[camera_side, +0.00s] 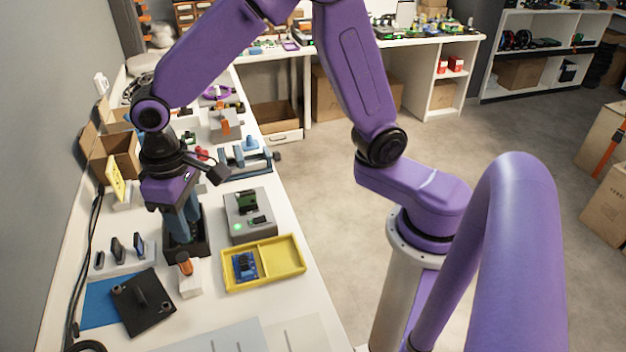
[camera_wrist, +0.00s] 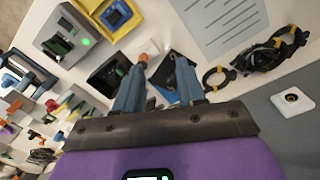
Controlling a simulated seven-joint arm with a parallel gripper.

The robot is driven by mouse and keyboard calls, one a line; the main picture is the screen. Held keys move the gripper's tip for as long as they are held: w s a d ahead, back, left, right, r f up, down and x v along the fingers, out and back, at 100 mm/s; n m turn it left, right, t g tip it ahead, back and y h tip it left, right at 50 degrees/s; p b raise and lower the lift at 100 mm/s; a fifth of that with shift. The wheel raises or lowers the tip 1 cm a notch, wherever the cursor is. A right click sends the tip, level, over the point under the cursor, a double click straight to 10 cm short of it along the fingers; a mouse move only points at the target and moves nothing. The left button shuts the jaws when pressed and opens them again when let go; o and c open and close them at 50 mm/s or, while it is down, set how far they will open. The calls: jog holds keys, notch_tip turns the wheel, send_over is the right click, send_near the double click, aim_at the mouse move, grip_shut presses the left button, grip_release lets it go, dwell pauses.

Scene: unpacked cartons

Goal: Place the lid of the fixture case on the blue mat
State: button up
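The black square lid (camera_side: 143,305) lies with its knob upward, partly on the blue mat (camera_side: 96,303) and overhanging its right edge. In the wrist view the lid (camera_wrist: 165,76) is partly hidden behind a finger. The fixture case (camera_side: 203,245) is a black open-topped box on the bench, behind and to the right of the lid; it also shows in the wrist view (camera_wrist: 100,76). My gripper (camera_side: 183,232) points down over the case, apart from the lid. In the wrist view its blue-grey fingers (camera_wrist: 158,78) are spread with nothing held between them.
An orange-tipped tool in a white stand (camera_side: 190,283) is close right of the lid. A yellow tray (camera_side: 285,262) holds a blue part. A grey device (camera_side: 250,228) and a white rack of small parts (camera_side: 125,262) are nearby. A black cable runs along the left edge.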

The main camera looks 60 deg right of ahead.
jog(key=s+d+r+n, duration=0.2)
jog(key=s+d+n, duration=0.6)
jog(key=s+d, duration=0.8)
jog(key=s, duration=0.4)
jog(key=shift+s+d+r+n, duration=0.2)
jog(key=shift+s+d+n, duration=0.1)
jog(key=shift+s+d, duration=0.1)
